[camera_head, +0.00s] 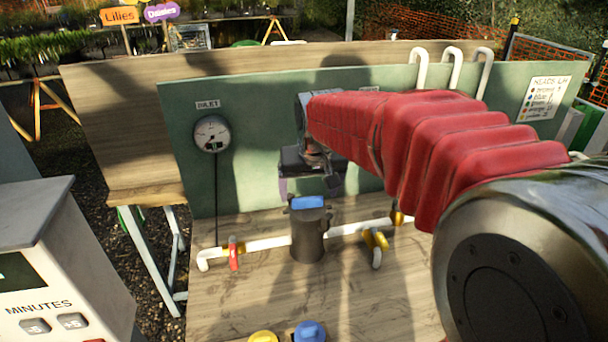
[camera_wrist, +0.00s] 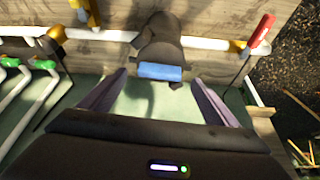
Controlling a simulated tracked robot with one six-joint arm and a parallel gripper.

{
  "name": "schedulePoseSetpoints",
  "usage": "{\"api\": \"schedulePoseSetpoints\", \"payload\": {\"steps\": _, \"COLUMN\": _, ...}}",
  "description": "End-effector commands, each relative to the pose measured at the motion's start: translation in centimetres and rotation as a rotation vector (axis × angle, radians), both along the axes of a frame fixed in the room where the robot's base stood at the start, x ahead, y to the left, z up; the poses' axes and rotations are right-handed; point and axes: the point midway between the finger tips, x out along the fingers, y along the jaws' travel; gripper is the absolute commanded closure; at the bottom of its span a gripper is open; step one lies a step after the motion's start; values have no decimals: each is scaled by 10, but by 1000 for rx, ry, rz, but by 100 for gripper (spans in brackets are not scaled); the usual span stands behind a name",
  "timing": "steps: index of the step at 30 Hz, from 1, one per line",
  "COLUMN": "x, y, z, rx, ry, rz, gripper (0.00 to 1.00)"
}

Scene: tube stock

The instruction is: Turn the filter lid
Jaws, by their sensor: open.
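The filter (camera_head: 308,242) is a dark upright canister on the white pipe, low in the middle of the head view. Its dark lid (camera_head: 309,213) has small side lugs and a blue bar (camera_head: 307,202) on top. In the wrist view the lid (camera_wrist: 160,48) and its blue bar (camera_wrist: 160,72) lie just beyond my fingertips. My gripper (camera_head: 309,188) is open above and behind the lid, beside the green panel. In the wrist view its two purple fingers (camera_wrist: 158,82) are spread wide with nothing between them. I see no contact with the lid.
A red-handled valve (camera_head: 233,254) is left of the filter and a yellow valve (camera_head: 376,240) right of it. A round inlet gauge (camera_head: 212,134) hangs on the green panel (camera_head: 255,110). Yellow (camera_head: 262,337) and blue (camera_head: 310,331) caps lie at the front. Bare wood is around them.

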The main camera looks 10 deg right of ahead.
Motion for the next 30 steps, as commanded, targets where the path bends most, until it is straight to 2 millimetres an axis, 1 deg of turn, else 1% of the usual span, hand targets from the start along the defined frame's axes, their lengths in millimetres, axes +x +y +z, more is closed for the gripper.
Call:
{"api": "schedulePoseSetpoints", "payload": {"steps": 1, "x": 2, "y": 0, "z": -8, "rx": 0, "ry": 2, "rz": 0, "gripper": 17}}
{"api": "schedulePoseSetpoints", "payload": {"steps": 3, "x": 6, "y": -1, "z": -15, "rx": 0, "ry": 3, "rz": 0, "gripper": 17}}
{"api": "schedulePoseSetpoints", "payload": {"steps": 7, "x": 10, "y": -1, "z": -25, "rx": 0, "ry": 1, "rz": 0, "gripper": 17}}
{"api": "schedulePoseSetpoints", "payload": {"steps": 11, "x": 12, "y": -1, "z": -30, "rx": 0, "ry": -1, "rz": 0, "gripper": 17}}
{"api": "schedulePoseSetpoints", "payload": {"steps": 19, "x": 12, "y": -1, "z": -30, "rx": 0, "ry": -1, "rz": 0, "gripper": 18}}
{"api": "schedulePoseSetpoints", "payload": {"steps": 30, "x": 12, "y": -1, "z": -30, "rx": 0, "ry": -1, "rz": 0, "gripper": 44}}
